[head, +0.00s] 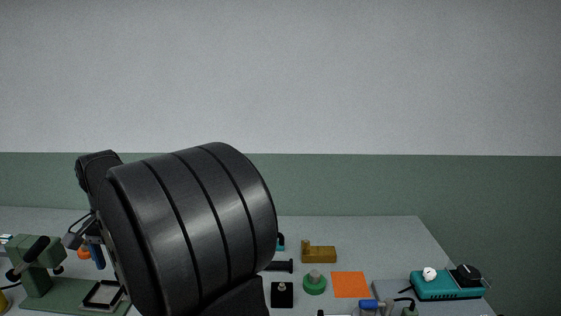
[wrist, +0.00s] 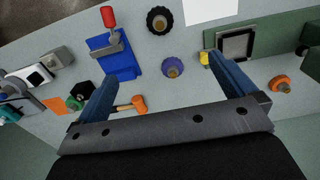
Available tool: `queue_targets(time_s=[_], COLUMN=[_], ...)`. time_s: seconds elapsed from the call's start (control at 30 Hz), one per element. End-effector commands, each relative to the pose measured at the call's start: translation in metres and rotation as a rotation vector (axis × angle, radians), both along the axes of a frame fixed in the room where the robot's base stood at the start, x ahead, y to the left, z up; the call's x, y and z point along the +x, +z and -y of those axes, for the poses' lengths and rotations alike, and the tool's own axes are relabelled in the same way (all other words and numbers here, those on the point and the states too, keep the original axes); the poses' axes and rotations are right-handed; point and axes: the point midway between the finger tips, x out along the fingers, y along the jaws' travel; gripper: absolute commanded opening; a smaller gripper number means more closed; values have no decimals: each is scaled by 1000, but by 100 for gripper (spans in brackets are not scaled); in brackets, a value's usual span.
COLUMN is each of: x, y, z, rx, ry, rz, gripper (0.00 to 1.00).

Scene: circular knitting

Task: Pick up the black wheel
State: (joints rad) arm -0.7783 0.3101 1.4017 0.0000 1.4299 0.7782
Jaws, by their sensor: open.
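The black wheel (wrist: 160,20) is a dark ribbed ring with a tan centre, lying on the table near the top edge of the wrist view. I cannot make it out in the head view, where my arm covers much of the table. My gripper (wrist: 160,68) is open and empty, its two blue fingers spread wide apart. The black wheel lies beyond the fingertips, roughly midway across the gap. A purple wheel (wrist: 172,67) lies nearer, between the fingertips in the picture.
A blue clamp with a red handle (wrist: 112,56) is left of the black wheel, a white sheet (wrist: 209,9) right. An orange-headed hammer (wrist: 131,105) lies near the left finger. An orange wheel (wrist: 280,84) and green machine base (wrist: 268,38) are at right.

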Motion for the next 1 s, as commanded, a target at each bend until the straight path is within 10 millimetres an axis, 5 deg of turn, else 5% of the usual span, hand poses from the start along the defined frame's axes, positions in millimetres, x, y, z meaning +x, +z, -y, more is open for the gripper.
queue_targets(time_s=[0.13, 0.37, 0.73, 1.0], x=[0, 0, -2, -14], y=[0, 0, -3, -27], z=[0, 0, -3, -21], rx=[0, 0, -15, -129], ry=[0, 0, -37, -373], rz=[0, 0, 3, 81], gripper=[100, 58, 58, 58])
